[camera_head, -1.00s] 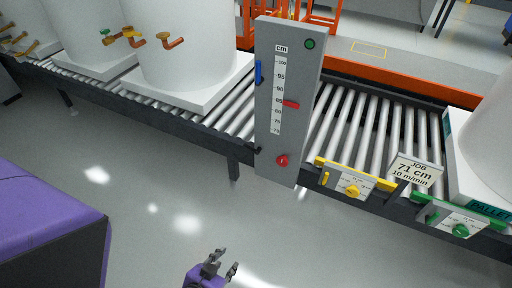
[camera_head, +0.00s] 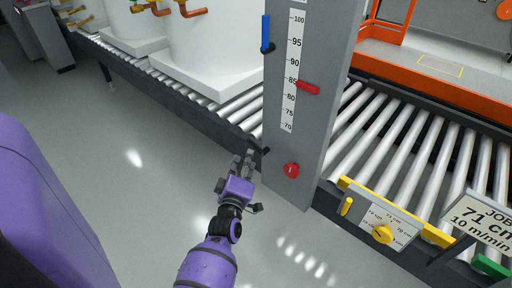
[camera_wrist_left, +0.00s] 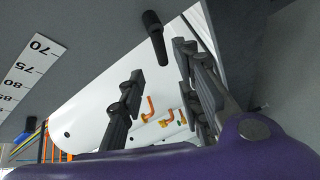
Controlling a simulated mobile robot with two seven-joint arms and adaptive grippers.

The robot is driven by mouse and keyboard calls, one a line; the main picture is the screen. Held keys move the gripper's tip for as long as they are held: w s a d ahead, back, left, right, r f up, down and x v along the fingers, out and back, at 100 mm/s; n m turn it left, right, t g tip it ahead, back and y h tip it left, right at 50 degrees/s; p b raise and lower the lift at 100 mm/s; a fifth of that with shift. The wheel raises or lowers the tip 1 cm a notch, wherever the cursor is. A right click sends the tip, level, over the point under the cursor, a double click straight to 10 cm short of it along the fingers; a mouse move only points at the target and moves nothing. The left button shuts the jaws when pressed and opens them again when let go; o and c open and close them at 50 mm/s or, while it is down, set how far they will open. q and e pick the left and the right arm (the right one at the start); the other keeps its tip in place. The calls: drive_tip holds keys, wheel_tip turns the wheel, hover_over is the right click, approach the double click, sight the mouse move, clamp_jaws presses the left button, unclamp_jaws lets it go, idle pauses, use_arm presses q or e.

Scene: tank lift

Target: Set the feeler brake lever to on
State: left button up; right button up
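The grey scale post (camera_head: 333,110) stands beside the roller conveyor, with a centimetre scale (camera_head: 292,70). A short black lever (camera_head: 262,150) sticks out at its lower left edge. Its black handle (camera_wrist_left: 155,35) shows in the left wrist view, just beyond the fingertips and roughly in line with the gap between them. My left gripper (camera_head: 243,158) is open and empty, just left of the black lever; contact cannot be told. The post also carries a blue handle (camera_head: 266,33), a red pointer (camera_head: 308,88) near 85 and a red knob (camera_head: 291,170). No lever label is readable. My right gripper is out of view.
The conveyor (camera_head: 455,150) runs behind the post, with large white tanks (camera_head: 215,45) on pallets at the left. The floor in front is clear.

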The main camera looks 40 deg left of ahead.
sight(251, 144)
use_arm(q)
drive_tip(key=b+x, duration=0.1)
drive_tip(key=x, duration=0.6)
drive_tip(key=shift+b, duration=0.35)
drive_tip(key=shift+w+a, duration=0.15)
drive_tip(key=shift+f, duration=0.1)
clamp_jaws()
